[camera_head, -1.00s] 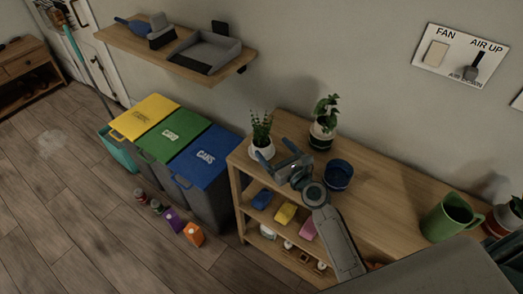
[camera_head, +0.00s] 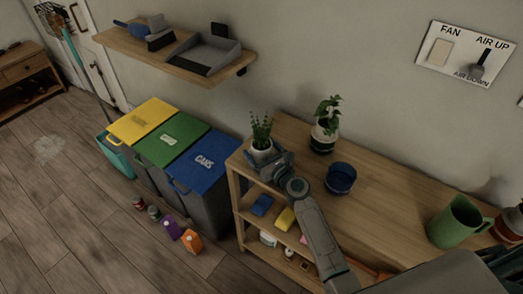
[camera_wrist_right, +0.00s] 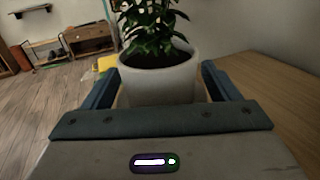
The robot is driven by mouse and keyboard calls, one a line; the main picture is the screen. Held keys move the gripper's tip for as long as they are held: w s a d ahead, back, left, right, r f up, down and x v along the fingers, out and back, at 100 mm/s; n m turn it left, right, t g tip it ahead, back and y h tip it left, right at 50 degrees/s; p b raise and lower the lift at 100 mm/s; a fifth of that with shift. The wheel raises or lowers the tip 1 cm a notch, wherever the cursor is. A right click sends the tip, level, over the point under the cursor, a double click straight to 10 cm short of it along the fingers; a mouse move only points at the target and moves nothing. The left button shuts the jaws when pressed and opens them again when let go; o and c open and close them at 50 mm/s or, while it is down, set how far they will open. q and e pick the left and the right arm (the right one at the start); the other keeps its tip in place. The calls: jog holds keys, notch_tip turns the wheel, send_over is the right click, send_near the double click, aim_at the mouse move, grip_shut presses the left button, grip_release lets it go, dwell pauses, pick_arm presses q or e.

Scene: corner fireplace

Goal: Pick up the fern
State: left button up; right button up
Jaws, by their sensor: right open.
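The fern (camera_head: 261,131) stands upright in a small white pot at the left end of the wooden shelf unit's top. It also fills the upper middle of the right wrist view (camera_wrist_right: 158,75). My right gripper (camera_head: 267,158) is open at the near side of the pot. In the right wrist view its two blue-grey fingers (camera_wrist_right: 158,88) reach along either side of the pot, which sits between them. The gripper hides the lower part of the pot in the head view. My left gripper is not in view.
Another potted plant (camera_head: 325,126) and a dark blue cup (camera_head: 340,178) stand right of the fern. A green mug (camera_head: 459,222) is farther right. The bins (camera_head: 200,158) are left of the shelf unit. The shelf top (camera_head: 395,200) between cup and mug is clear.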

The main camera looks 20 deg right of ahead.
jog(key=c, duration=0.8)
jog(key=shift+r, duration=0.1)
jog(key=shift+c, duration=0.2)
